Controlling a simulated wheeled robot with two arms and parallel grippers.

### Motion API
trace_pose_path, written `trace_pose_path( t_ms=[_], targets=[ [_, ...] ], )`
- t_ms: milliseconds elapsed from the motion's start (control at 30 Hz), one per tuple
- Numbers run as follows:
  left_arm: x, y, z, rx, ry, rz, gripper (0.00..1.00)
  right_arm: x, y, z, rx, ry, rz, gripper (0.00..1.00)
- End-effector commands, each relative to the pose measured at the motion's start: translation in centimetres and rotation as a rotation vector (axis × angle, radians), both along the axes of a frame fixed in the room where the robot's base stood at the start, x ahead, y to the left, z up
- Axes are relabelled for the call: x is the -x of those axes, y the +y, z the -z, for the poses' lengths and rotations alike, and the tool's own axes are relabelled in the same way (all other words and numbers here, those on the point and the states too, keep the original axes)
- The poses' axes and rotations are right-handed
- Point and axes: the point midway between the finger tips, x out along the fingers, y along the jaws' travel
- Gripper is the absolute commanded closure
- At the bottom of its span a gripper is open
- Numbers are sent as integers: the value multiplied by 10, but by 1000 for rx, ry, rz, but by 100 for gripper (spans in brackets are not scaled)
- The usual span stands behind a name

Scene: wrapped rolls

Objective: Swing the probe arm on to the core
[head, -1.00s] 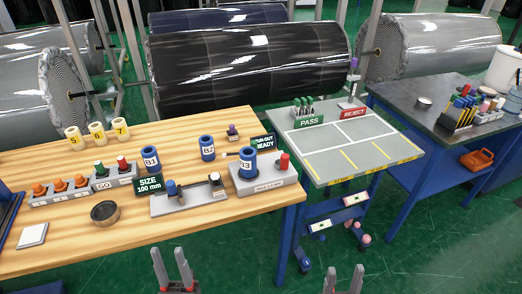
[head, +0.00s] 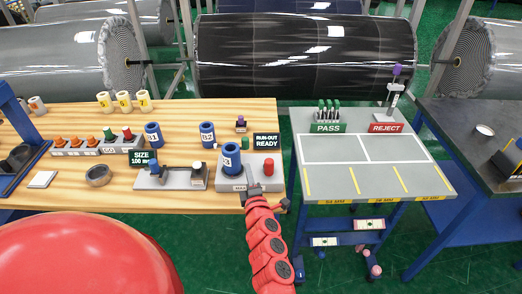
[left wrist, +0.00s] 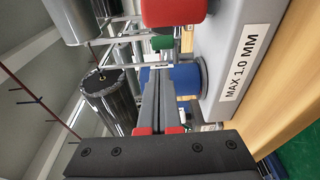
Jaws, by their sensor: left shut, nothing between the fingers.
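The blue core (head: 231,161), which also shows in the left wrist view (left wrist: 187,80), stands upright on the grey run-out fixture (head: 262,168). A red knob (head: 268,166) is on the fixture's right side and shows large at the top of the left wrist view (left wrist: 172,10). I cannot clearly make out the probe arm or whether it touches the core. My left gripper (head: 250,187) is at the fixture's front edge, just in front of the red knob. Its fingers are together and empty in the left wrist view (left wrist: 160,85). My right gripper is out of view.
The RUN-OUT READY sign (head: 267,142) stands behind the fixture. A grey size gauge (head: 170,177) lies left of it, with more blue cores behind. The PASS and REJECT table (head: 375,180) is to the right, across a gap. Its marked top is mostly clear.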

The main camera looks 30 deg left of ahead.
Motion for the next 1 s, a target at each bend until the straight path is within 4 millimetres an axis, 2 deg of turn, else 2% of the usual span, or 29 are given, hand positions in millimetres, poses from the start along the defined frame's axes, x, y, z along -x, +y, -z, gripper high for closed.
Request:
trace_pose_path(
  t_ms=[367, 833, 1000],
  targets=[
    [-5, 4, -1, -4, 0, -1, 100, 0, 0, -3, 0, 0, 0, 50],
    [-56, 54, -4, -9, 1, -3, 100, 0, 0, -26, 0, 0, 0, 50],
    [-68, 62, -2, -5, 2, 1, 100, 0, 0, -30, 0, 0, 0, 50]
  ],
)
